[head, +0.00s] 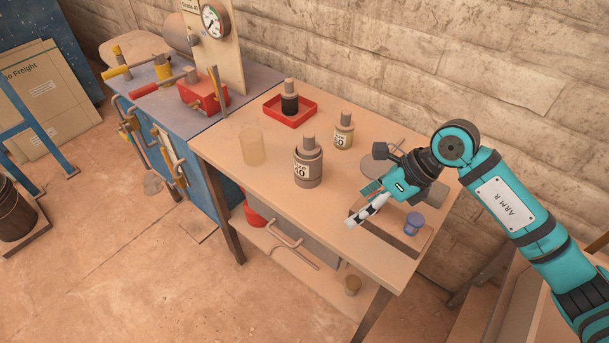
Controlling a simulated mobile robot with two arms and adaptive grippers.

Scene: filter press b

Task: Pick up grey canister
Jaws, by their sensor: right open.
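A grey canister (308,169) with a narrow neck and a pale printed label stands upright near the middle of the wooden table. A smaller olive-grey labelled bottle (343,134) stands behind it to the right. My right gripper (362,203) is open and empty over the right part of the table. It is to the right of the grey canister and apart from it, with its fingers pointing left. My left gripper is not in view.
A red tray (311,114) with a dark bottle (289,101) is at the back. A clear beaker (252,147) stands left of the canister, and a blue-purple cup (413,223) at the right. The table's front left (240,182) is bare.

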